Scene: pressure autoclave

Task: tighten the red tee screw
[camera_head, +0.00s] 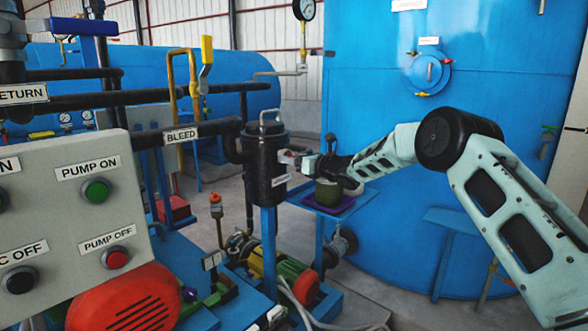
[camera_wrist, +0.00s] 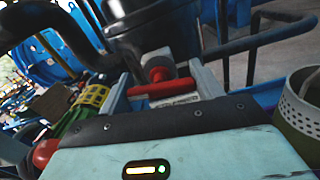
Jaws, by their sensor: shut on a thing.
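The red tee screw (camera_wrist: 161,86) has a red crossbar and a short red stem. It sticks out from the side of the black canister (camera_head: 268,165), which has a grey loop handle on top. My gripper (camera_wrist: 163,80) is shut on the crossbar, with one pale finger at each end of it. In the head view my gripper (camera_head: 299,160) reaches the canister from the right and hides most of the screw. The crossbar lies nearly level in the wrist view.
A green pot (camera_head: 328,191) on a purple tray (camera_head: 346,207) stands just below my wrist; its perforated rim shows in the wrist view (camera_wrist: 303,96). A control box (camera_head: 75,210) stands left. A large blue tank (camera_head: 380,120) stands behind. Black pipes run left of the canister.

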